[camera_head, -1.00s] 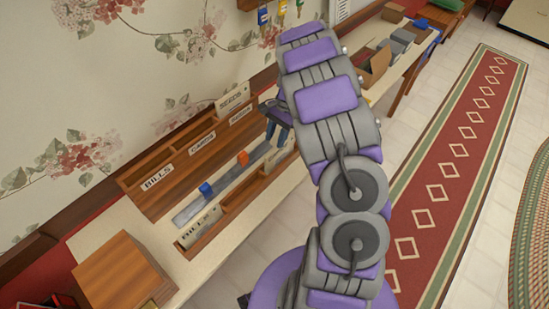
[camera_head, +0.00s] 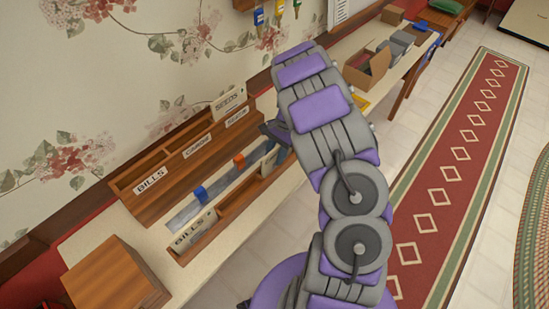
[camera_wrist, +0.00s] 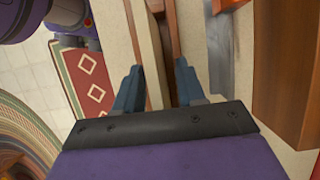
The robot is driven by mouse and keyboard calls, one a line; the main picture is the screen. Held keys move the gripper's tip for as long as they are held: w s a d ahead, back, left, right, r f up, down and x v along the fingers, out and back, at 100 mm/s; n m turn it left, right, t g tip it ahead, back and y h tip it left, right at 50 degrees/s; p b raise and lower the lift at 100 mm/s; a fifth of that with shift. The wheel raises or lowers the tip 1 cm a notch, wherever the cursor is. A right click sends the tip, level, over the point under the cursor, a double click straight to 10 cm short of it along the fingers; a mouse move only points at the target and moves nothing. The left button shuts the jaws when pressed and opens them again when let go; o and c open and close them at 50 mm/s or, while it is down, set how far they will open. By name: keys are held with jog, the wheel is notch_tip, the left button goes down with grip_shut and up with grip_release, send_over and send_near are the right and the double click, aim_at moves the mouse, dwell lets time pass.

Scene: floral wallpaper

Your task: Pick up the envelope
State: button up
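A pale envelope marked "BILLS" (camera_head: 194,231) stands in the near end of the front wooden tray (camera_head: 230,207). Another pale envelope marked "SEEDS" (camera_head: 229,101) stands at the far end of the rear wooden sorter (camera_head: 165,186). My gripper (camera_head: 273,134) is over the far part of the front tray, partly hidden by my arm, beyond the "BILLS" envelope.
A metal strip with a blue slider (camera_head: 201,194) and an orange slider (camera_head: 239,160) lies between sorter and tray. A wooden box (camera_head: 112,276) stands at the near table end. An open cardboard box (camera_head: 368,68) stands farther along. A red runner rug (camera_head: 440,190) lies right.

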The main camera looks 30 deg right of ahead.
jog(key=shift+d+f, duration=0.15)
jog(key=shift+d, duration=0.85)
jog(key=shift+a+p, duration=0.3)
jog(key=shift+a, duration=1.4)
jog(key=shift+d+f, duration=0.2)
jog(key=shift+d, duration=1.25)
jog(key=shift+c, duration=0.6)
jog(key=shift+d, duration=0.1)
jog(key=shift+c, duration=0.8)
jog(key=shift+a, duration=0.3)
jog(key=shift+c, duration=0.8)
jog(key=shift+a+r, duration=0.1)
jog(key=shift+a, duration=0.85)
grip_shut()
jog(key=shift+d, duration=0.75)
jog(key=shift+b, duration=0.3)
